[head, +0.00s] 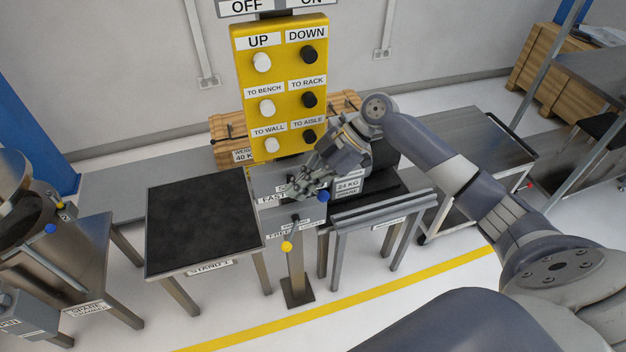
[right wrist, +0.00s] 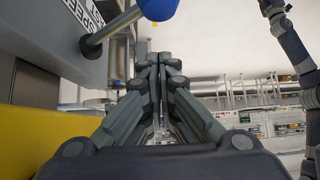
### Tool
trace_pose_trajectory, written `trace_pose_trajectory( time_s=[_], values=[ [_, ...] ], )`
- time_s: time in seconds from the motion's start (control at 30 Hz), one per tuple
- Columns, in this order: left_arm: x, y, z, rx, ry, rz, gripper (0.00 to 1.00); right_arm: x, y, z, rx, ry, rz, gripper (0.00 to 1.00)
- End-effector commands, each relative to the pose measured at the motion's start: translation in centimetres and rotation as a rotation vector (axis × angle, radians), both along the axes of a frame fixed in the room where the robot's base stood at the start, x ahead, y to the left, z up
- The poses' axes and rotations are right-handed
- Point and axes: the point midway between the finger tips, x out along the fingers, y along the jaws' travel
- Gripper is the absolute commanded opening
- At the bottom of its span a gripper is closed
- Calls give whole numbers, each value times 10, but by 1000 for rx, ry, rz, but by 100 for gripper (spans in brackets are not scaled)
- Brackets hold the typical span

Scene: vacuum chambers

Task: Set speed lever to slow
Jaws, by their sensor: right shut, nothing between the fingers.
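The speed lever is a metal rod with a blue knob (head: 323,196), on a grey control box with a "FAST" label (head: 270,198). In the right wrist view its rod (right wrist: 112,30) runs from a round pivot up to the blue knob (right wrist: 158,8), close to the top edge. A partly cut-off "SPEED" label (right wrist: 83,12) sits beside it. My right gripper (head: 312,192) is shut and empty, right by the box and the knob. Its closed fingertips (right wrist: 158,66) lie below the knob in the wrist view, apart from it there. The gripper hides part of the box. My left gripper is not in view.
A yellow pendant (head: 278,75) with white and black buttons hangs behind the box. A yellow-knobbed lever (head: 287,246) sits below on the post. A black-topped stand (head: 200,225) is left, and a grey stand (head: 375,212) with a 24 KG block is right.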

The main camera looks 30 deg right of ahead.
Motion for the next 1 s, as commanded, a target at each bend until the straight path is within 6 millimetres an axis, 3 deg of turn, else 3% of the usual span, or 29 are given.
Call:
trace_pose_trajectory(
  time_s=[0.27,0.43,0.63,1.0],
  values=[
    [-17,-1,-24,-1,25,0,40,23,-41,44,0,-6,-3,0],
    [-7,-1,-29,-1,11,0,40,30,-57,62,2,-3,-1,0],
    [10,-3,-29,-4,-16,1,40,32,-63,70,2,-2,0,0],
    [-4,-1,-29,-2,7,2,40,32,-64,70,2,-1,1,0]
  ],
)
